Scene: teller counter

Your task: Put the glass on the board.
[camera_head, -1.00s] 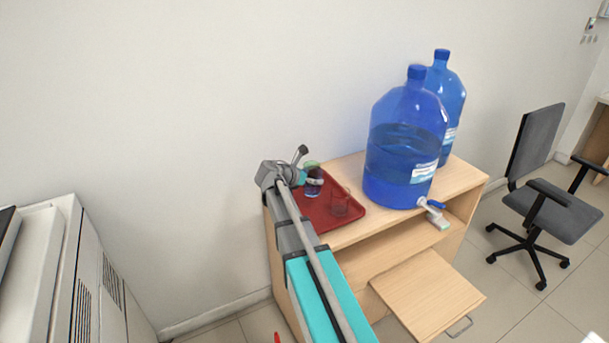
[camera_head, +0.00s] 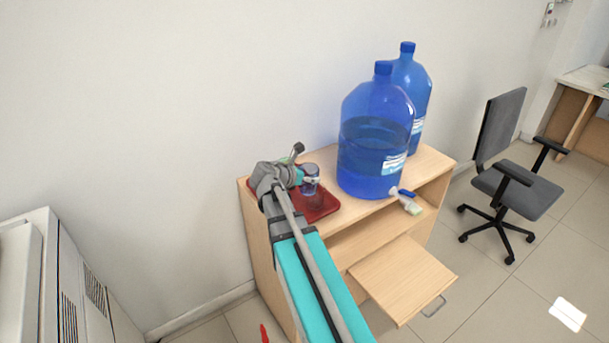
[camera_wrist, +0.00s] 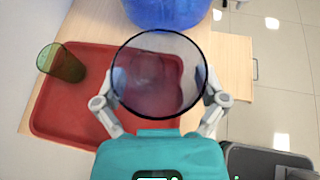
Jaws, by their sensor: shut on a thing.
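My gripper (camera_head: 308,182) is shut on a clear glass (camera_head: 311,174) and holds it upright over the red tray on the cabinet. In the wrist view, the glass (camera_wrist: 160,72) shows as a round dark rim between the two fingers of my gripper (camera_wrist: 161,88), with the tray seen through it. The board (camera_head: 404,279) is a bare pale wooden pull-out shelf with a grey handle, low at the cabinet's front, right of and below the glass. My wrist partly hides the tray.
The red tray (camera_wrist: 72,92) carries a green glass (camera_wrist: 62,65) at its far left in the wrist view. Two large blue water bottles stand right of the tray; the nearer bottle (camera_head: 374,140) has a tap (camera_head: 403,194) jutting forward over the cabinet edge.

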